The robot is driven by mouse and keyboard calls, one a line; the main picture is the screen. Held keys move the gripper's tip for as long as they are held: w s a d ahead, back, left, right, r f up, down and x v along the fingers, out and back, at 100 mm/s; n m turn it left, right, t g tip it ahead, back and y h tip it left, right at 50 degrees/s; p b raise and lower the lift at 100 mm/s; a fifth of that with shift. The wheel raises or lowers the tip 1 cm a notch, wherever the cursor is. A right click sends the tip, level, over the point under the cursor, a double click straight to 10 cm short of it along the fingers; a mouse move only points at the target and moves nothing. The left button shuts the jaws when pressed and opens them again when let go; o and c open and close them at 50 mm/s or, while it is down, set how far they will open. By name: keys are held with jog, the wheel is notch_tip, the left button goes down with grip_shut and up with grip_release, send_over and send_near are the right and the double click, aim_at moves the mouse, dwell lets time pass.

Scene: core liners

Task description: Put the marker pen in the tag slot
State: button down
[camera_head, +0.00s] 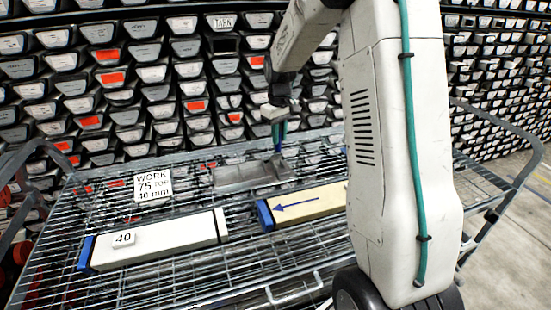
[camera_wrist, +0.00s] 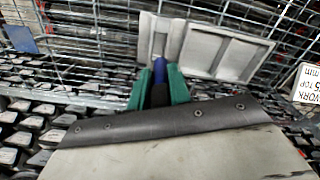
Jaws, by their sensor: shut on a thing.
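My gripper (camera_head: 279,135) has teal fingers and points down over the cart. In the wrist view my gripper (camera_wrist: 159,86) is shut on a dark marker pen with a blue end (camera_wrist: 158,66). A grey tray (camera_head: 238,178) lies on the wire cart below the gripper. In the wrist view the tray (camera_wrist: 185,42) shows a narrow compartment at left and a wider one at right, both looking empty. The pen's blue end shows in front of the narrow compartment, likely the tag slot. I cannot tell whether the pen touches the tray. The pen's lower part is hidden.
The wire cart (camera_head: 165,270) holds a white box marked 40 (camera_head: 160,243) and a cream box with a blue arrow (camera_head: 305,203). A white sign (camera_head: 153,185) stands left of the tray. Racks of labelled core liners (camera_head: 140,75) rise behind the cart.

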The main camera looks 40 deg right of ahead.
notch_tip(320, 180, down, 7)
jog(key=shift+s+d+f, duration=0.1)
jog(key=shift+d+f, duration=0.05)
jog(key=shift+f, duration=0.05)
jog(key=shift+f, duration=0.1)
jog(key=c, duration=1.3)
grip_release()
notch_tip(320, 180, up, 12)
jog(key=shift+r, duration=0.1)
jog(key=s+a+r+m+t, duration=0.1)
jog(key=s+a+r, duration=0.4)
jog(key=s+a, duration=0.5)
jog(key=s+a+r, duration=0.5)
jog(key=s+a, duration=0.1)
jog(key=s, duration=0.7)
jog(key=s+a+f, duration=0.2)
jog(key=s+a, duration=0.1)
jog(key=s, duration=0.8)
jog(key=shift+s+a+f, duration=0.15)
jog(key=shift+s+f, duration=0.05)
jog(key=shift+s, duration=0.1)
